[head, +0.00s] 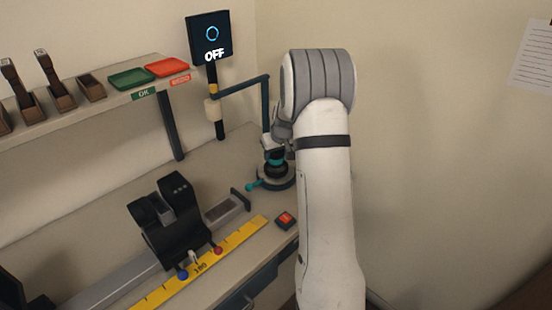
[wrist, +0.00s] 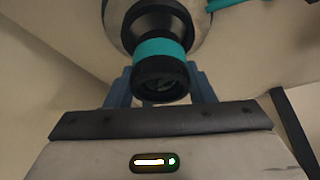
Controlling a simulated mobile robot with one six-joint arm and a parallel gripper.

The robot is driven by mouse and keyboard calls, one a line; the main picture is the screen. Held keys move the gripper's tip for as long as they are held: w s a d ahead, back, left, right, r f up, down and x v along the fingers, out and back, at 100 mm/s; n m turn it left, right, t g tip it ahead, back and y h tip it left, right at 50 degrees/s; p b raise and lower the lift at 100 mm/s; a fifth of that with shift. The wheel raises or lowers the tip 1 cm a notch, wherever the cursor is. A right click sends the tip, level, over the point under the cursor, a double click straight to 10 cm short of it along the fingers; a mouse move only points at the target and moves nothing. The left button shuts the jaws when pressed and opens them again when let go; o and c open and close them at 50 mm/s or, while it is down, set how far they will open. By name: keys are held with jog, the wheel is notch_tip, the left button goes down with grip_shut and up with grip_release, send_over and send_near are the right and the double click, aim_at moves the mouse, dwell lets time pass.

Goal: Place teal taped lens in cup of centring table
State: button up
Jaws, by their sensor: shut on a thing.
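The teal taped lens (wrist: 160,50) is a dark barrel with a teal band. My gripper (wrist: 160,88) is shut on it, with a blue finger on each side. The lens also shows as a small teal patch in the head view (head: 276,155), below my gripper (head: 274,142). The centring table (head: 278,183) is a dark round stand with a teal handle (head: 253,187); its grey disc shows in the wrist view (wrist: 199,30). The lens lines up with the dark cup on it. I cannot tell whether the lens is seated or just above; my gripper hides part of this.
A screen (head: 211,36) reads OFF with a blue ring. A jointed dark arm (head: 240,86) reaches from its post over the centring table. A black fixture (head: 172,222), yellow ruler (head: 205,262) and red button (head: 286,219) lie left and in front. Green (head: 130,78) and red (head: 167,67) trays sit on the shelf.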

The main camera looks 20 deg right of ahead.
jog(key=shift+f, duration=1.25)
jog(key=shift+s, duration=0.1)
jog(key=shift+f, duration=0.2)
jog(key=o, duration=1.1)
jog(key=shift+r, duration=0.1)
jog(key=shift+o, duration=0.2)
jog(key=shift+r, duration=0.1)
